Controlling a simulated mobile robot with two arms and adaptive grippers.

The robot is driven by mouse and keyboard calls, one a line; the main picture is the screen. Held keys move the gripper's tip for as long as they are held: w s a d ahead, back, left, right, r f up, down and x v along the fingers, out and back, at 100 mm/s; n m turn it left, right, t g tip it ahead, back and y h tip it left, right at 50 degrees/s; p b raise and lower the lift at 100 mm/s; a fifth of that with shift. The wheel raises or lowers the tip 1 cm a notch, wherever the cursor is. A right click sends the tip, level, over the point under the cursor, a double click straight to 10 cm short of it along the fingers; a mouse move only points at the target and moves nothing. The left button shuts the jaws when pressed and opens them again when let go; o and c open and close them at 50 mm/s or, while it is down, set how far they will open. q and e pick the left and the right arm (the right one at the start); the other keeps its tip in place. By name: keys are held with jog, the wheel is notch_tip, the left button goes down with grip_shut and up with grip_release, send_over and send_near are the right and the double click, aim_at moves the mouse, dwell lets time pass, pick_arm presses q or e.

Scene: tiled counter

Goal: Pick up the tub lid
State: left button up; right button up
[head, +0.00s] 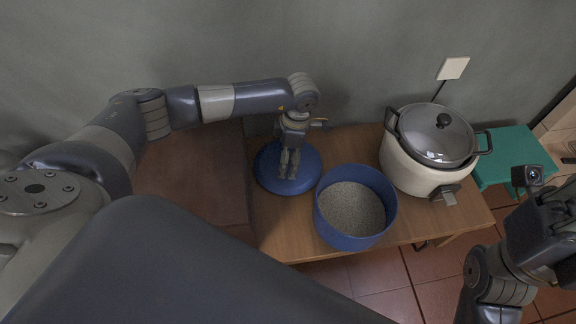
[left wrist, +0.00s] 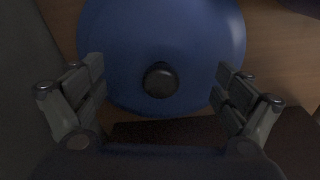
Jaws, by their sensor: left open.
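The tub lid (head: 271,176) is a round blue disc lying flat on the wooden table. In the left wrist view the lid (left wrist: 110,35) has a dark round knob (left wrist: 160,80) near its lower edge. My left gripper (head: 288,176) is over the lid, pointing down. In the left wrist view its two fingers (left wrist: 160,78) are spread wide on either side of the knob, with nothing between them but the knob below. Whether the fingers touch the lid cannot be told. The blue tub (head: 330,229) stands open beside the lid, with grey granular content. My right gripper (head: 548,215) is partly cut off at the right edge.
A white cooker (head: 402,172) with a dark-rimmed glass lid stands right of the tub on the wooden table (head: 285,236). A green stool (head: 507,145) is farther right. The grey wall is close behind the table, with a white wall plate (head: 453,68).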

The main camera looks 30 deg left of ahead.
pick_arm(q)
jog(key=shift+r, duration=0.1)
jog(key=c, duration=2.2)
jog(key=shift+s, duration=0.1)
